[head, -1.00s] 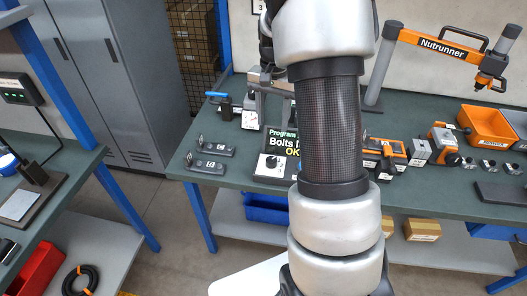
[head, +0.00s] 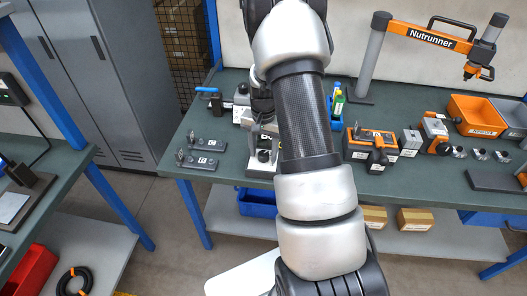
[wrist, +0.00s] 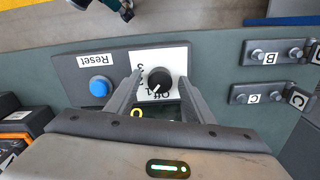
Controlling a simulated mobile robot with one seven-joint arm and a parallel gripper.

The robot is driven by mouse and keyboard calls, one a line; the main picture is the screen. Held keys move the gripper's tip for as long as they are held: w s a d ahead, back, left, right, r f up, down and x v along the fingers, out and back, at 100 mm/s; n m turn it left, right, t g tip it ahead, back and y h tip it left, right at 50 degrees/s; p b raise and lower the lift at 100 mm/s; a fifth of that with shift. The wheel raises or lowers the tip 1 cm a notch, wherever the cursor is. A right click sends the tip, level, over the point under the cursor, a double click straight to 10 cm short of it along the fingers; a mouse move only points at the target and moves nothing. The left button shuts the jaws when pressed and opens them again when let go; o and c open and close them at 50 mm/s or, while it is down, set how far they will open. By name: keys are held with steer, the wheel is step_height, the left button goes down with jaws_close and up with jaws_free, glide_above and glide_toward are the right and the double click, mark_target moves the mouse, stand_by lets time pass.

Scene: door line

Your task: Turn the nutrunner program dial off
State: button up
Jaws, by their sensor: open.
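The program dial (wrist: 159,83) is a round black knob with a white pointer line, on a white label of a dark panel (wrist: 70,72). It also shows in the head view (head: 263,156). In the upside-down wrist view its pointer slants to the lower left; "Off" and numbers are partly visible around it, and I cannot tell the exact setting. My gripper (wrist: 157,86) is open, one finger on each side of the dial, with gaps between fingers and knob. In the head view my gripper is above the panel, and my arm hides most of the panel's display.
A blue Reset button (wrist: 99,87) sits on the same panel beside the dial. Fixtures B (wrist: 269,56) and C (wrist: 266,96) stand on the green bench nearby. An orange tool set (head: 370,145) and an orange bin (head: 477,116) stand to the right.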

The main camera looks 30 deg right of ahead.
steer(key=c, duration=1)
steer(key=shift+c, duration=0.2)
steer(key=shift+n, duration=0.4)
steer(key=n+b, duration=0.1)
steer(key=n, duration=0.1)
steer(key=shift+n+b, duration=0.75)
steer(key=shift+n, duration=1.75)
steer(key=o, duration=1)
